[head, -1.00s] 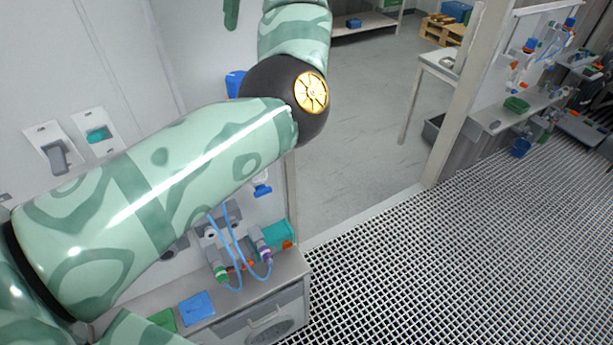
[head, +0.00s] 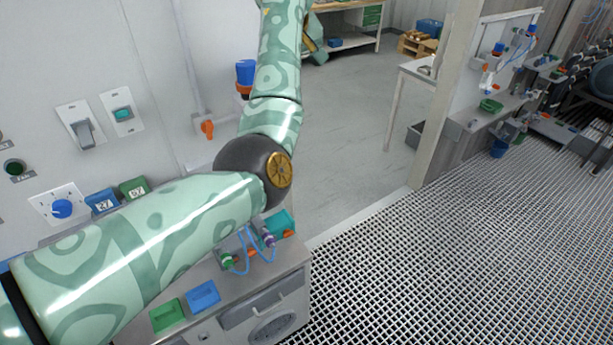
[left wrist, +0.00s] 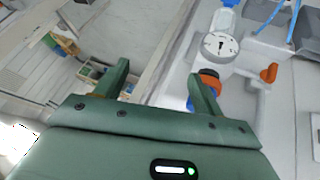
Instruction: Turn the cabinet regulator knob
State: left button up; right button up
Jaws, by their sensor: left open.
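The cabinet regulator shows in the left wrist view as a white round gauge (left wrist: 219,46) with an orange collar (left wrist: 209,77) and a bit of blue knob (left wrist: 190,103) below it. My right-hand finger in that view partly covers the collar and knob. In the head view, a blue knob (head: 245,72) with an orange ring stands on the wall panel just left of my arm; its lower part is hidden behind the arm. My left gripper (left wrist: 158,70) is open, with nothing between its fingers. I cannot tell whether the finger touches the regulator. My right gripper is not in view.
An orange valve handle (head: 207,129) sits beside the regulator. A blue dial (head: 62,208), a grey lever switch (head: 83,133) and a teal button (head: 122,114) are on the panel. Green (head: 166,315) and blue (head: 203,296) trays lie on the counter. Grated floor at right is clear.

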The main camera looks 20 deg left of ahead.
pick_arm(q)
notch_tip(320, 180, down, 31)
jog(key=w+d+m+t+h+b, duration=0.1)
jog(key=d+m+t+b, duration=0.1)
jog(key=m+b, duration=0.3)
jog(key=shift+w+d+f+b, duration=0.2)
jog(key=shift+d+b, duration=0.05)
jog(key=shift+b, duration=0.55)
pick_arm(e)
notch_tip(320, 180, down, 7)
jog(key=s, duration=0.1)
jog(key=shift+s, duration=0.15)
